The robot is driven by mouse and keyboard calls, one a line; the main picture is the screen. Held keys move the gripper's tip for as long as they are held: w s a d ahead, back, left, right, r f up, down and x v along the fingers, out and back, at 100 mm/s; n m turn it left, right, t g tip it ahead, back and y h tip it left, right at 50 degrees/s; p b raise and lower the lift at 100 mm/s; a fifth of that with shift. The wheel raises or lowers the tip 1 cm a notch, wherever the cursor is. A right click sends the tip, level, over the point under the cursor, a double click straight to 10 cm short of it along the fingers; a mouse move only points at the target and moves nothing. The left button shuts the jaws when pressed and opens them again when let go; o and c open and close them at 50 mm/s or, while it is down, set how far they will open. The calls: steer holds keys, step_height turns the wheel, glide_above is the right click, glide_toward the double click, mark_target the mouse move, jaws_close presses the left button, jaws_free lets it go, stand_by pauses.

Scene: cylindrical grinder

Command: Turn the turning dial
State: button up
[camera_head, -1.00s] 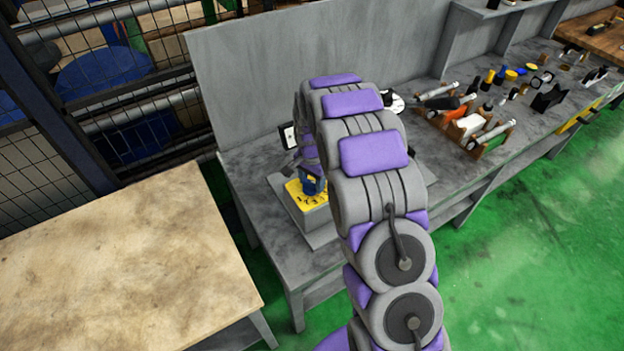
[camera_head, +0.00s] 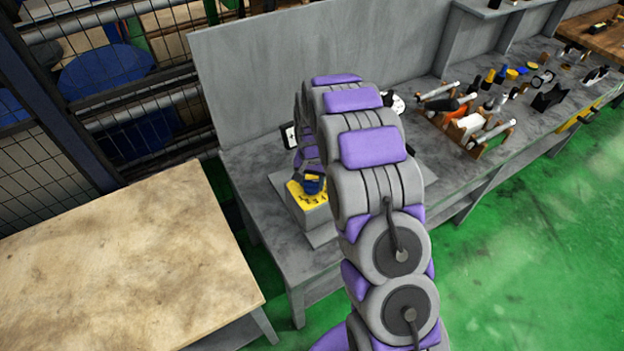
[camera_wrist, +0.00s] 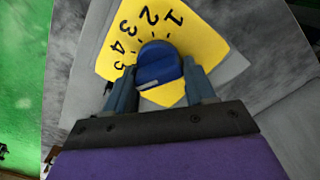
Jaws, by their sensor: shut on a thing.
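The turning dial is a blue knob (camera_wrist: 158,66) on a yellow plate (camera_wrist: 205,42) marked with the digits 1 to 5. In the wrist view the knob sits between the two fingers of my gripper (camera_wrist: 162,88), which is shut on it. The white mark on the knob is at its lower left. In the head view the yellow plate (camera_head: 311,198) is on top of a grey box on the bench; the gripper and knob are small there and partly hidden by my arm.
The grey bench (camera_head: 262,218) has an upright back panel (camera_head: 300,60). A rack of tools (camera_head: 465,118) and several small items lie to the right. A wooden table (camera_head: 110,270) stands at the left. A mesh fence (camera_head: 60,120) is behind it.

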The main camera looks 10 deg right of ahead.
steer(key=shift+s, duration=0.1)
steer(key=o, duration=1)
step_height(320, 180, up, 17)
steer(key=shift+a+r+p, duration=0.1)
steer(key=shift+p, duration=0.6)
